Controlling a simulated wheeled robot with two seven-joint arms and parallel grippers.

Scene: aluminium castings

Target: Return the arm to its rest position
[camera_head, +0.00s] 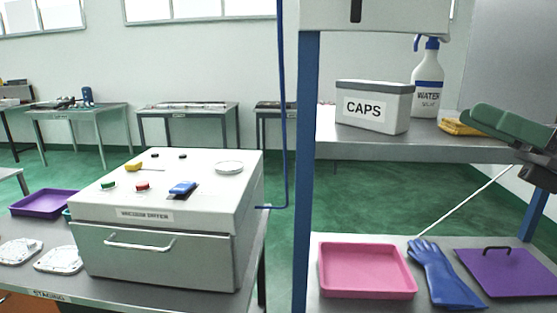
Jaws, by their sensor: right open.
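My right gripper (488,122) comes in from the right edge at about the height of the upper shelf. Its green fingers point left and are open, with no held object visible between them. The dark wrist part of my right arm (540,165) shows below and behind them. In the picture the fingers overlap the right end of the upper shelf (350,151), near a yellow item (459,127). Whether they touch it cannot be told. My left gripper is not in view.
A CAPS bin (374,108) and water bottle (427,85) stand on the upper shelf. A pink tray (367,270), blue glove (445,275) and purple lid (508,272) lie below. A thin pale rod (465,204) slants there. The vacuum dryer (160,255) stands left, drawer shut.

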